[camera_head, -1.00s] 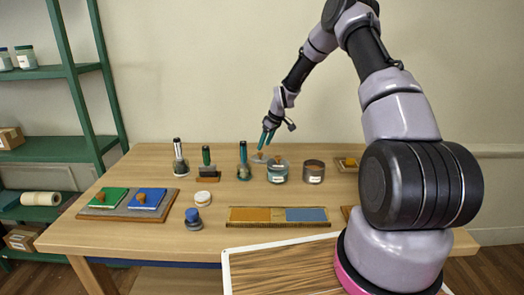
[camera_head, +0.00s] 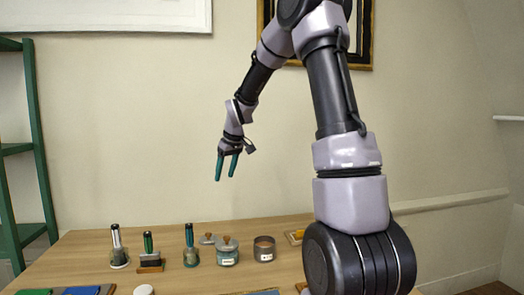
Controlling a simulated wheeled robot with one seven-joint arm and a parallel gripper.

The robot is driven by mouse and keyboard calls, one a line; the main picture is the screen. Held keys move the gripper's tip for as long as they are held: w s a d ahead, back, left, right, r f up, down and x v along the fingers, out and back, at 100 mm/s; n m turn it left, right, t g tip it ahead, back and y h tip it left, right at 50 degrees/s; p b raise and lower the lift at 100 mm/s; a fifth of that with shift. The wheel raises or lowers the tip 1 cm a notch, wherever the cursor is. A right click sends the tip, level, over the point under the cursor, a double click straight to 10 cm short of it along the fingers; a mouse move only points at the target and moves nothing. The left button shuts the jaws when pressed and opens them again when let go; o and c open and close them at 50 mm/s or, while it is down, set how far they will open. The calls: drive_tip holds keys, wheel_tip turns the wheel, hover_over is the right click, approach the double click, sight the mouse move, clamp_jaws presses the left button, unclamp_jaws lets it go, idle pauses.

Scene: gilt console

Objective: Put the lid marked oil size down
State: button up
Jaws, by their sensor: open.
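A small grey lid (camera_head: 207,239) with a knob lies on the table, to the left of and slightly behind a glass jar (camera_head: 228,256). The jar has a pale label and a brown knob-like top; I cannot read any marking on the lid or the jar. My gripper (camera_head: 225,178) is open and empty, its two teal fingers pointing down. It hangs well above the lid and the jar, against the wall.
A dark open tin (camera_head: 264,249) stands right of the jar. Several handled tools stand left, including a bottle with a brush (camera_head: 191,250) near the lid. A wooden tray (camera_head: 295,238) sits farther right. The table (camera_head: 85,248) has bare room at back left.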

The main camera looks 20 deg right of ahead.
drive_tip(key=s+r+m+t, duration=0.1)
drive_tip(key=s+r+m, duration=0.3)
drive_tip(key=s+r, duration=0.95)
drive_tip(key=s+d+m+t, duration=0.1)
drive_tip(key=s+m, duration=0.4)
drive_tip(key=s, duration=1.3)
drive_tip(key=shift+t, duration=0.5)
